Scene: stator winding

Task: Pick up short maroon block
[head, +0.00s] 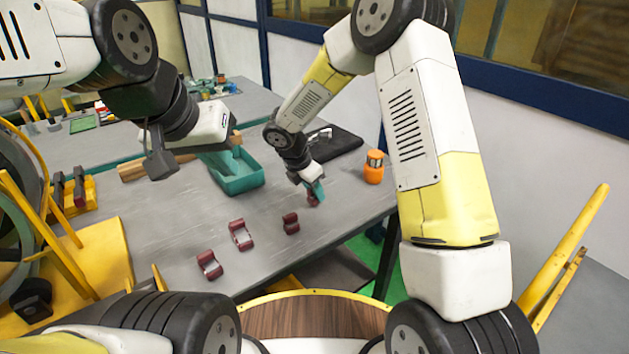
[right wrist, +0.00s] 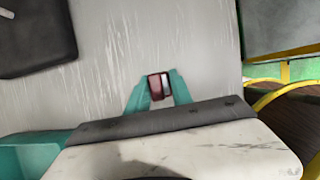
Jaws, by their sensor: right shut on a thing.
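My right gripper (head: 317,190) is low over the right part of the grey table, its teal fingers shut on a small maroon block (head: 312,199). In the right wrist view, the block (right wrist: 159,87) sits between the two fingertips of the right gripper (right wrist: 158,90). I cannot tell whether the block touches the table. Three other maroon blocks lie on the table: one (head: 291,223) near the held one, one (head: 241,235) in the middle and one (head: 209,265) at the front left. My left gripper (head: 222,130) hangs above the table's back left; its fingers do not show clearly.
A teal tray (head: 238,184) stands behind the blocks, with a wooden handle (head: 135,171) to its left. An orange container (head: 374,168) stands near the right edge. A black flat thing (head: 343,143) lies behind my right gripper. The table front is clear around the blocks.

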